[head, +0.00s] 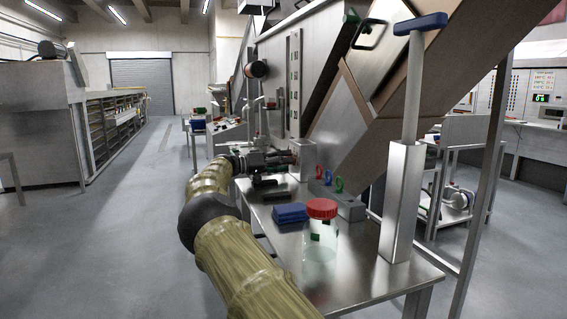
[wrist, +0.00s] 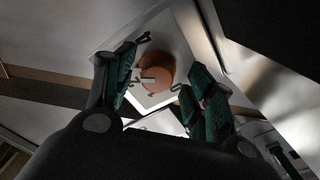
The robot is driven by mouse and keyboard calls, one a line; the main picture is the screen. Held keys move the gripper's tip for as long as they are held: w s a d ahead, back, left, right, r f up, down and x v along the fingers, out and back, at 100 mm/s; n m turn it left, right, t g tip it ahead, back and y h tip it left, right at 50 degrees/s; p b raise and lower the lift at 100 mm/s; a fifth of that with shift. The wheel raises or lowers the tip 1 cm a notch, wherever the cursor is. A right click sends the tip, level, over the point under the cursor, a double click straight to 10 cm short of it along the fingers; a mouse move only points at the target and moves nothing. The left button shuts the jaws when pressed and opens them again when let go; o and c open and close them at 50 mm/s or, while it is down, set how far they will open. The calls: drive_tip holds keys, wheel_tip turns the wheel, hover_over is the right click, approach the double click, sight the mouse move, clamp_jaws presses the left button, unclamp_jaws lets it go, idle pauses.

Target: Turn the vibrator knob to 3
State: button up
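My gripper (head: 280,158) is reached out over the far end of the steel table in the head view, small and dark against the machine. In the wrist view my gripper (wrist: 163,82) is open, its green-padded fingers apart with nothing held between them. A copper-coloured round part (head: 258,68) also sticks out from the machine in the head view.
A tall post with a blue handle (head: 420,22) stands at right. The floor at left is open.

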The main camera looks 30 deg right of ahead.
drive_tip(key=shift+a+r, duration=0.1)
drive_tip(key=v, duration=1.1)
drive_tip(key=shift+a, duration=0.35)
